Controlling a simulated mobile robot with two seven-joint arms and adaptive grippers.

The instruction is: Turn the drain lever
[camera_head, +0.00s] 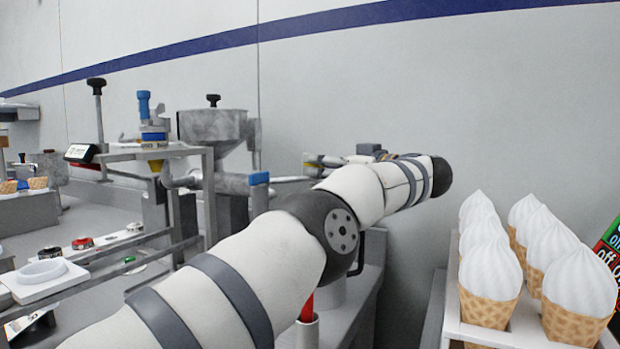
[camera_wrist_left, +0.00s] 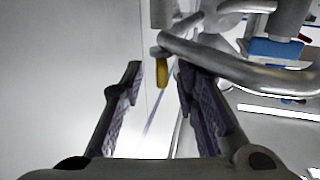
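A short lever with a yellow grip (camera_wrist_left: 162,74), which looks like the drain lever, hangs below a grey metal pipe (camera_wrist_left: 235,66) in the left wrist view. My left gripper (camera_wrist_left: 158,80) is open, with one dark ridged finger on each side of the yellow grip in that view. The lever appears beyond or level with the fingertips; I cannot tell the exact depth or whether they touch. In the head view my left gripper (camera_head: 318,162) points left toward the machine's piping, partly hidden behind my own arm. My right gripper is not in view.
A steel hopper (camera_head: 215,126) with a black knob stands on the machine. A blue-capped valve (camera_head: 258,179) is left of my gripper. A rack of white-topped cones (camera_head: 487,285) stands at the right.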

